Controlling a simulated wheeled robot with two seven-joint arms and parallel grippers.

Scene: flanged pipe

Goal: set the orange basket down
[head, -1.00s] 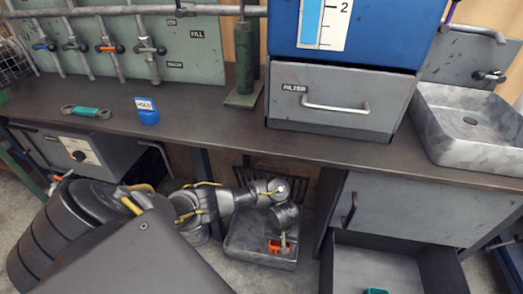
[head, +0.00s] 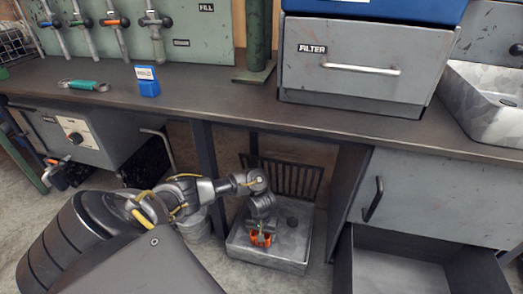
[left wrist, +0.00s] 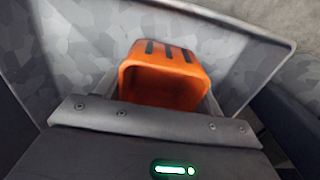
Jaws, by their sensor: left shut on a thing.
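The orange basket (head: 260,240) is small and held low at the grey floor basin (head: 268,262) under the bench. My left gripper (head: 262,228) is shut on it, reaching down from above. In the left wrist view the basket (left wrist: 163,82) shows as an orange, open-sided box with dark slots, in front of the gripper's plate. Mottled grey basin walls (left wrist: 75,50) show around it there. I cannot tell whether the basket touches the basin floor. The fingertips are hidden in the wrist view. My right gripper is not in view.
A black rack (head: 285,178) stands behind the basin. A table leg (head: 204,155) and a grey cabinet (head: 430,195) with an open drawer (head: 395,275) flank it.

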